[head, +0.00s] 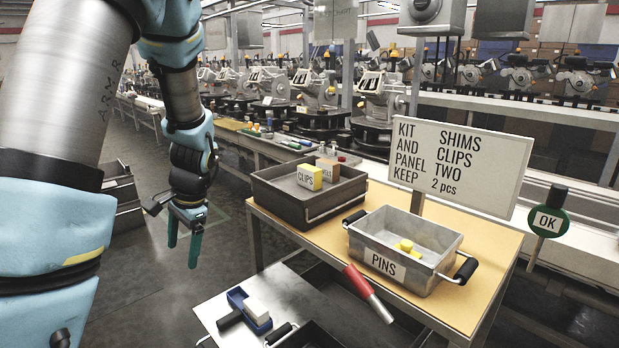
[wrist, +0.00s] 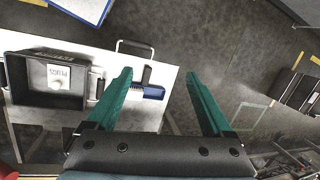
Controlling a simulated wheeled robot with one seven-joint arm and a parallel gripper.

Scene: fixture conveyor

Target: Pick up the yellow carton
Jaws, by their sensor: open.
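The yellow carton (head: 309,177) stands in the dark grey tray (head: 262,193) on the wooden-topped table, beside a brown carton (head: 328,168). Its front face is pale with the word CLIPS. It does not show in the wrist view. My gripper (head: 184,238) hangs to the left of the tray with its green fingers pointing down. It is apart from the carton. The wrist view shows my gripper (wrist: 158,82) open, with nothing between its fingers.
A metal tray (head: 451,257) marked PINS holds small yellow pieces. A sign (head: 460,165) stands behind it. A red-handled tool (head: 362,281) juts over the table's front edge. A lower metal surface (head: 215,310) carries a blue brush (head: 240,305). A dark bin (wrist: 20,85) holds a white box.

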